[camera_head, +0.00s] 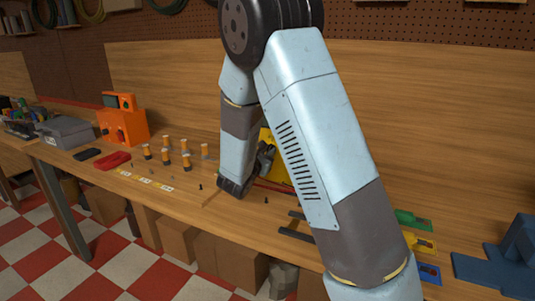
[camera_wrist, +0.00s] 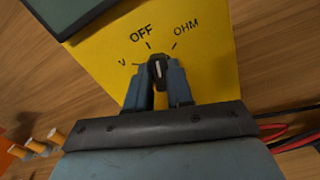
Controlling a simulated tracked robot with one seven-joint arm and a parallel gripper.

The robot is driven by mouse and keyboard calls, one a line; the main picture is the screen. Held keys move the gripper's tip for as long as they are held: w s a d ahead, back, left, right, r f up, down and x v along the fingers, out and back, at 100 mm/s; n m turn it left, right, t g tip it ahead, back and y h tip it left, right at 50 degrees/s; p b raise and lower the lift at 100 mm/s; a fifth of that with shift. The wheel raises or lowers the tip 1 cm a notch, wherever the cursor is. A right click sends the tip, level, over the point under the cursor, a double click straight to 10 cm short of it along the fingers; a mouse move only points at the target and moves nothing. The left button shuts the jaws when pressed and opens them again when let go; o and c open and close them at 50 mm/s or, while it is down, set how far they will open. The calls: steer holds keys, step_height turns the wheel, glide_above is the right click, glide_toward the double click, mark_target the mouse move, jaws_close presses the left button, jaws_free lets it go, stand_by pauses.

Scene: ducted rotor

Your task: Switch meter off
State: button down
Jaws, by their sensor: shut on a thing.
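The yellow meter (camera_wrist: 205,75) fills the middle of the wrist view, with V, OFF and OHM marks around its dial. In the head view, part of the yellow meter (camera_head: 283,174) shows behind my arm. My gripper (camera_wrist: 158,84) is shut on the dark dial knob (camera_wrist: 157,68), with one finger on each side. The knob's pale pointer line faces roughly up toward the OFF mark; its exact angle is hard to tell. In the head view, my gripper (camera_head: 267,158) is against the meter, and the knob is hidden.
An orange device (camera_head: 123,122), a red tool (camera_head: 112,160) and a grey box (camera_head: 66,132) sit farther left. Red and black leads (camera_wrist: 290,138) lie beside the meter. Coloured tools (camera_head: 413,220) and a blue block (camera_head: 505,260) are at right.

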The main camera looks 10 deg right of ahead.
steer(key=shift+n, duration=1.4)
steer(key=c, duration=1)
jaws_free()
steer(key=shift+w, duration=0.1)
steer(key=shift+a, duration=0.1)
steer(key=v, duration=1.3)
steer(key=shift+s+a, duration=0.15)
steer(key=shift+s, duration=0.15)
